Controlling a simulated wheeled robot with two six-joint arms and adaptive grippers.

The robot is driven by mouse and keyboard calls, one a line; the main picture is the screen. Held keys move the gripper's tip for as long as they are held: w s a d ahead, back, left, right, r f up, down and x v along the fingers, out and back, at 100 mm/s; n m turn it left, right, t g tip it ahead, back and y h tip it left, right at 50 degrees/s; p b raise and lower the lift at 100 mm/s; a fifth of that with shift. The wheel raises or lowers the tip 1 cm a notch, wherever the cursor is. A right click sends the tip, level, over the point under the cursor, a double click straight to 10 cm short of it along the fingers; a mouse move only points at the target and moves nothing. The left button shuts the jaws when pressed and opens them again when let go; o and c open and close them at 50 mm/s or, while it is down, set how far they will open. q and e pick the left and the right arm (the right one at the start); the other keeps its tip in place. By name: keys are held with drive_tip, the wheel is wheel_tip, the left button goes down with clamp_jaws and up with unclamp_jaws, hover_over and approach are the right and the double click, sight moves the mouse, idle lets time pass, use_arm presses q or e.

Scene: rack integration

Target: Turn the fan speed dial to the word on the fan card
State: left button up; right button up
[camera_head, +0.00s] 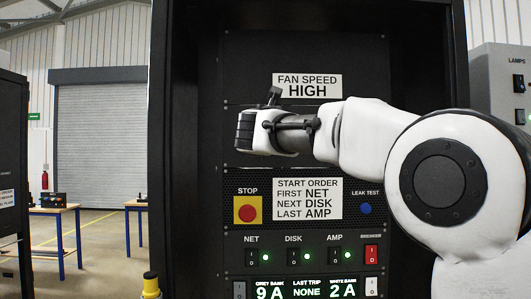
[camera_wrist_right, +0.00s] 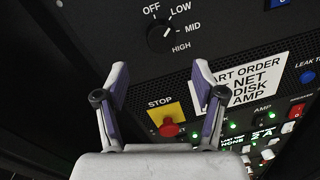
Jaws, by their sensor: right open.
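The fan card (camera_head: 307,86) in the head view reads FAN SPEED HIGH. The fan speed dial (camera_wrist_right: 160,35) is a round black knob in the right wrist view, with OFF, LOW, MID and HIGH around its upper, right and lower right sides. A light mark on the knob seems to lie on its upper right, towards LOW, but it is small. My right gripper (camera_wrist_right: 160,78) is open and empty, its two fingers apart below the dial and not touching it. In the head view my right arm and gripper (camera_head: 273,97) hide the dial.
A red STOP button (camera_head: 248,212) on a yellow plate sits below my right gripper, beside the start order card (camera_head: 307,198). A blue LEAK TEST button (camera_head: 366,208), rocker switches (camera_head: 292,256) and a red breaker switch (camera_head: 371,254) are nearby. The rack's side wall (camera_head: 185,150) stands at left.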

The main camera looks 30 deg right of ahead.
drive_tip(key=p+x, duration=0.4)
drive_tip(key=x, duration=0.4)
drive_tip(key=shift+d+r, duration=0.15)
drive_tip(key=shift+r, duration=0.15)
drive_tip(key=shift+s, duration=0.15)
drive_tip(key=shift+c, duration=1.3)
drive_tip(key=c, duration=0.9)
